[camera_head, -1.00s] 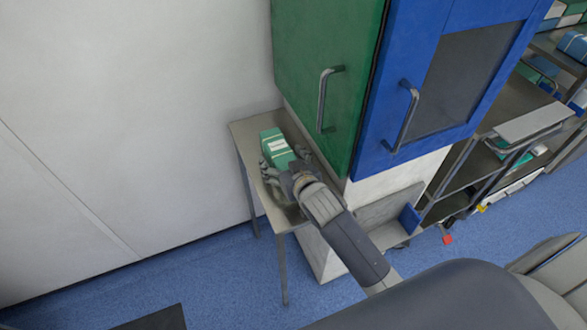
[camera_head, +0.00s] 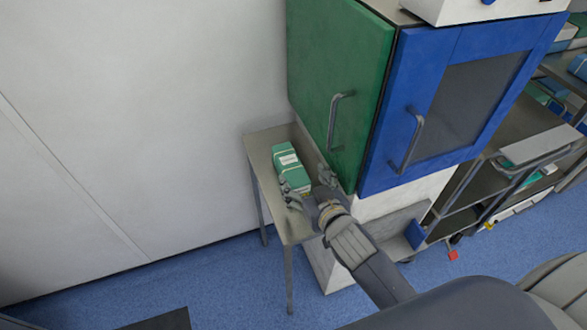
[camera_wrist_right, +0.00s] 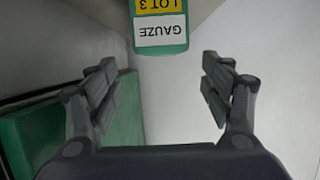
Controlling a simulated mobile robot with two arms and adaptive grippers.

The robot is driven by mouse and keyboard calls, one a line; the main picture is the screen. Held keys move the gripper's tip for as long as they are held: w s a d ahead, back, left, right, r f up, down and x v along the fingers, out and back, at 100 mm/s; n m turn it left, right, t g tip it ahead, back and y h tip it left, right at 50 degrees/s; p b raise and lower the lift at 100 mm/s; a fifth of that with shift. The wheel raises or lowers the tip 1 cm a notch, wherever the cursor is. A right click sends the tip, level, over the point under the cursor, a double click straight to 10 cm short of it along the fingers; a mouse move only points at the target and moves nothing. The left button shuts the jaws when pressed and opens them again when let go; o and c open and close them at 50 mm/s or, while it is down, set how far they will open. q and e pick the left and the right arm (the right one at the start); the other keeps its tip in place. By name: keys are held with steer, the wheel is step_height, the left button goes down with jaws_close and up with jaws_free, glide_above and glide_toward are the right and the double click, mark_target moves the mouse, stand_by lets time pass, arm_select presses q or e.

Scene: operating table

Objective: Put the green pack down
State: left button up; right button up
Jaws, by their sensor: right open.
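The green pack (camera_head: 289,163) with a white label stands on the small grey side table (camera_head: 262,146), near its back. In the right wrist view the pack (camera_wrist_right: 160,50) shows a white "GAUZE" label and a yellow "LOT 3" label, upside down, beyond the fingertips. My right gripper (camera_head: 308,184) is open with its fingers spread, just in front of the pack. In the wrist view the open fingers (camera_wrist_right: 165,85) have nothing between them. My left gripper is not in view.
A green cabinet door (camera_head: 335,90) and a blue door (camera_head: 455,90) stand close to the right of the table. The white wall (camera_head: 140,110) lies behind and left. A metal rack (camera_head: 520,140) stands at the right.

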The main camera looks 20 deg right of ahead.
mark_target(291, 164)
steer(key=p+x, duration=0.1)
steer(key=x, duration=0.8)
steer(key=shift+w+a, duration=0.2)
steer(key=shift+w, duration=0.2)
steer(key=c, duration=1.4)
